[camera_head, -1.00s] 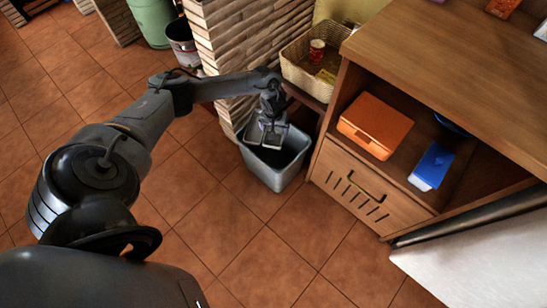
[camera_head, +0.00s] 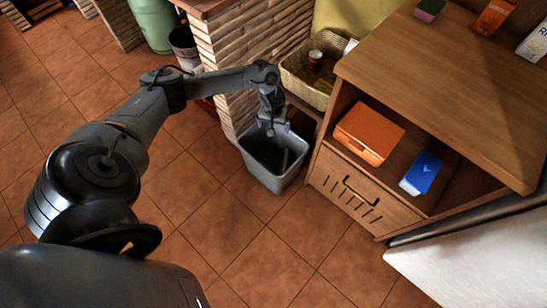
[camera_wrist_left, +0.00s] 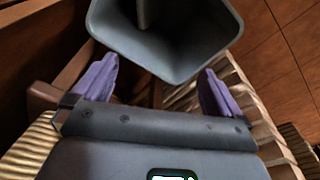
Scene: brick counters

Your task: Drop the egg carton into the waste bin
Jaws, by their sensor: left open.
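The grey waste bin (camera_head: 264,172) stands on the tiled floor between the brick counter and the wooden cabinet. Its open mouth also fills the top of the left wrist view (camera_wrist_left: 112,32). My left gripper (camera_head: 271,130) is over the bin's back rim. Its two purple fingers (camera_wrist_left: 157,84) are spread wide with nothing between them. A narrow greyish shape (camera_wrist_left: 146,14) shows inside the bin in the left wrist view; it may be the egg carton, but I cannot tell for sure. My right gripper is not in view.
The wooden cabinet (camera_head: 345,198) holds an orange box (camera_head: 369,133) and a blue packet (camera_head: 422,172). A wicker basket (camera_head: 300,82) sits behind the bin. The brick counter (camera_head: 225,65) is close to the arm. Floor in front is clear.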

